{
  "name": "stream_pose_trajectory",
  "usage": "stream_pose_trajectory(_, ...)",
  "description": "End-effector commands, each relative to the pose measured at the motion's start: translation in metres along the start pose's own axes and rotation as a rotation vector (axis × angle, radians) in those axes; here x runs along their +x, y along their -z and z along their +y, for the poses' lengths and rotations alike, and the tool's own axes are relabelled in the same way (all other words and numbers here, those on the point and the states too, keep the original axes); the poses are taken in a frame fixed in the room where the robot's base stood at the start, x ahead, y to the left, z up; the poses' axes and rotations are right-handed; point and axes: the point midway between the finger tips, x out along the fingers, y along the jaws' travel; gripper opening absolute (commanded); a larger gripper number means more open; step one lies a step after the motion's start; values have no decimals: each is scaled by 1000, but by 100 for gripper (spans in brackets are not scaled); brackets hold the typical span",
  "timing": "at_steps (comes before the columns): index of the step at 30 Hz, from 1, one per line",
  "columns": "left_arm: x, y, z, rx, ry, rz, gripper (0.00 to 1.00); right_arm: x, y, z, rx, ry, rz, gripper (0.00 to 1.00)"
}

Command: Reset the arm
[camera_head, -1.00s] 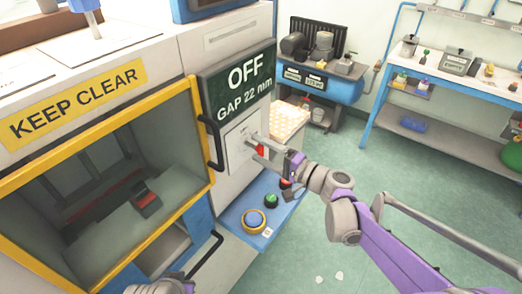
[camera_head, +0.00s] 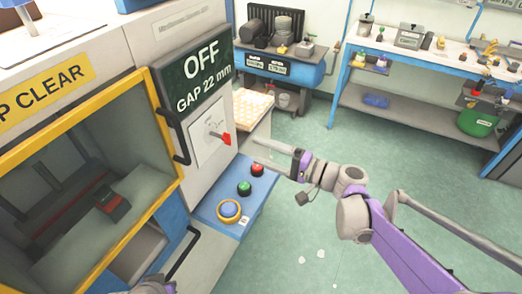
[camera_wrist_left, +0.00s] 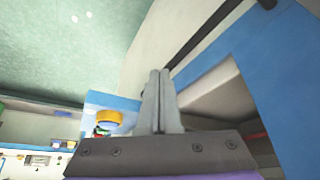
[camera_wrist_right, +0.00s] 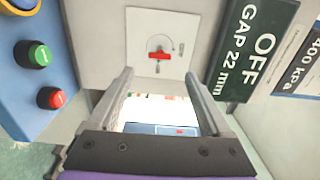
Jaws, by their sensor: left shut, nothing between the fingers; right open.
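My right gripper (camera_head: 275,158) is at mid-frame in the head view, in front of the machine's panel and apart from it. It is open and empty; the right wrist view also shows its two fingers spread (camera_wrist_right: 163,92). A red switch handle (camera_head: 226,138) on a white plate is to its left, and it also shows beyond the fingers in the right wrist view (camera_wrist_right: 159,55). My left gripper (camera_wrist_left: 162,82) is shut and empty in the left wrist view, close to the machine's blue and white front. In the head view only part of my left arm shows at the bottom edge.
The machine's display (camera_head: 201,76) reads OFF, GAP 22 mm. A blue ledge (camera_head: 212,208) carries red, green and blue buttons. A yellow-framed window (camera_head: 165,195) is at left. A blue-framed bench (camera_head: 420,66) stands at back right. Green floor is open at right.

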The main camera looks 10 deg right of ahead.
Motion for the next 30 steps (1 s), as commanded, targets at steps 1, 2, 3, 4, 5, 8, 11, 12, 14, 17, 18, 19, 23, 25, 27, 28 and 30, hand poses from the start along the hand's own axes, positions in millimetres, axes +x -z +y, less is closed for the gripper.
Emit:
stream_pose_trajectory(1,0,0,0,0,0,0,0,0,0,0,0,0,0,82)
stream_pose_trajectory(2,0,0,0,0,0,0,0,0,0,0,0,0,0,82)
stream_pose_trajectory(3,0,0,0,0,0,0,0,0,0,0,0,0,0,82)
stream_pose_trajectory(4,0,0,0,0,0,0,0,0,0,0,0,0,0,82)
stream_pose_trajectory(5,0,0,0,0,0,0,0,0,0,0,0,0,0,82)
stream_pose_trajectory(8,0,0,0,0,0,0,0,0,-4,2,-5,-18,-4,82)
stream_pose_trajectory(11,-3,2,0,0,0,1,0,0,-21,10,-30,-100,-21,82)
stream_pose_trajectory(12,-4,3,0,0,0,2,0,-2,-32,16,-49,-157,-32,82)
stream_pose_trajectory(14,-7,5,0,0,0,4,0,-8,-51,29,-89,-265,-51,82)
stream_pose_trajectory(17,-12,9,0,0,0,6,0,-29,-85,56,-179,-476,-83,82)
stream_pose_trajectory(18,-14,11,0,0,0,8,0,-40,-96,66,-221,-561,-94,82)
stream_pose_trajectory(19,-15,12,0,0,0,8,0,-50,-104,74,-255,-625,-101,82)
stream_pose_trajectory(23,-21,17,0,0,0,12,0,-98,-127,103,-417,-886,-124,82)
stream_pose_trajectory(25,-24,20,0,0,0,14,0,-126,-134,114,-509,-1012,-131,82)
stream_pose_trajectory(27,-27,22,0,0,0,16,0,-150,-136,122,-598,-1117,-135,82)
stream_pose_trajectory(28,-28,23,0,0,0,17,0,-160,-136,124,-632,-1157,-135,82)
stream_pose_trajectory(30,-29,25,0,0,0,18,0,-178,-136,127,-703,-1232,-136,82)
